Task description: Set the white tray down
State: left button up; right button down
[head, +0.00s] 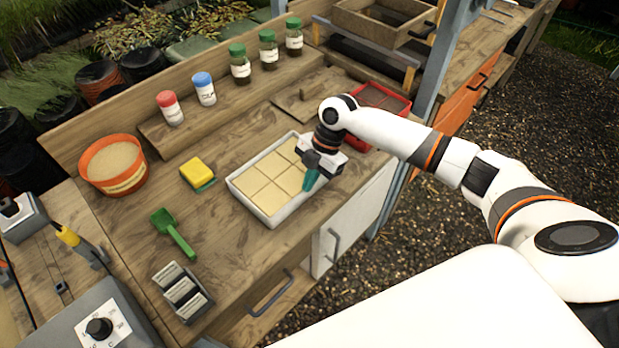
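The white tray (249,209) is a shallow rectangular tray in the middle of the wooden bench in the head view. It holds several pale yellow square blocks. It looks level and close to the bench top; I cannot tell whether it touches all along. My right gripper (309,181) points down at the tray's right end, its teal fingertips over the near right rim. The gripper hides that corner, and I cannot tell whether the fingers are closed on the rim. My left gripper is not in view.
Left of the tray are a yellow sponge (197,172), a green scoop (175,234) and an orange tub (112,167). A grey slotted holder (182,291) is at the front. Capped jars stand on the back shelf. A red tray (382,98) lies behind my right arm.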

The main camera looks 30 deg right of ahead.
jog(key=shift+f, duration=0.1)
jog(key=c, duration=2)
grip_release()
jog(key=shift+f, duration=0.1)
jog(key=shift+o, duration=1.8)
jog(key=b+v, duration=0.3)
jog(key=v, duration=0.9)
